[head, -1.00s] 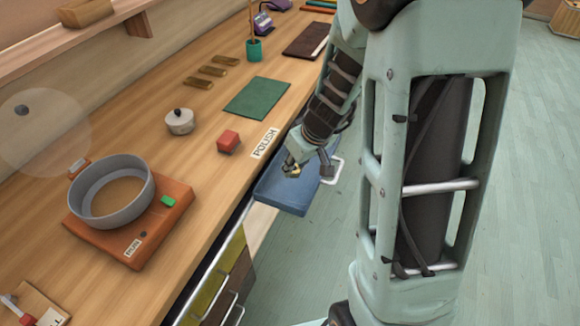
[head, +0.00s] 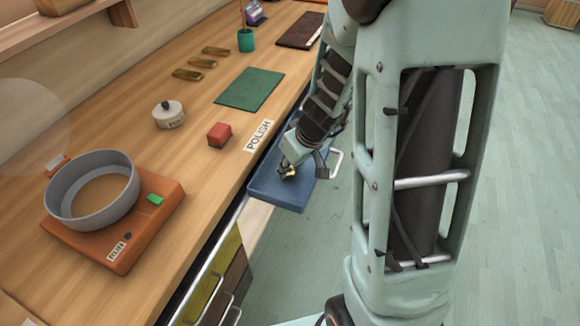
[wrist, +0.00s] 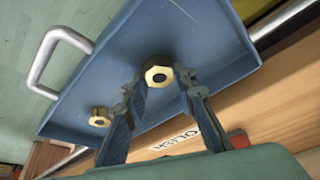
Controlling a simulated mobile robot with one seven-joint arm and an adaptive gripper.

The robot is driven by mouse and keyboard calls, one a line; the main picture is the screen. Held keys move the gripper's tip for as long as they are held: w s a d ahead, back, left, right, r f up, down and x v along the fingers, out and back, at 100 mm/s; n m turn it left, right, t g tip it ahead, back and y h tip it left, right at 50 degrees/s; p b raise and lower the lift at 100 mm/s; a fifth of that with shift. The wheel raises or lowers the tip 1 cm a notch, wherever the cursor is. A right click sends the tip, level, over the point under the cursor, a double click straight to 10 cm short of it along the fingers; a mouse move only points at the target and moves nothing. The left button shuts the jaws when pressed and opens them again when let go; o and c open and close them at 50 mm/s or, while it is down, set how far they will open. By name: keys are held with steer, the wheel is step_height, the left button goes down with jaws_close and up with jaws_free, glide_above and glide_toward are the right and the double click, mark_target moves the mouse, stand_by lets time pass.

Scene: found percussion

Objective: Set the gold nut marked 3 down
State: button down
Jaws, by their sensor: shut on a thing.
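My gripper (wrist: 160,80) is shut on a gold hex nut (wrist: 158,75), held between its two fingertips over the blue open drawer (wrist: 200,30). No number can be read on this nut. In the head view, my gripper (head: 288,171) points down into the drawer (head: 268,188), with a bit of gold at its tips. I cannot tell whether the held nut touches the drawer floor. A second gold nut (wrist: 98,118) lies in the drawer, beside one finger in the wrist view; its mark cannot be read either.
The counter carries a POLISH label (head: 258,135), a red block (head: 219,133), a green mat (head: 249,89), a lidded pot (head: 168,115) and a grey pan (head: 130,194) on an orange base (head: 165,217). The drawer has a metal handle (head: 336,162). Much of its floor is bare.

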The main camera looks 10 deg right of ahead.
steer(key=c, duration=1.6)
jaws_free()
steer(key=shift+f, duration=0.1)
steer(key=shift+r+p, duration=0.35)
steer(key=shift+r, duration=0.1)
steer(key=p+v, duration=0.3)
steer(key=v, duration=0.8)
steer(key=shift+s+r+p, duration=0.15)
steer(key=shift+p, duration=0.2)
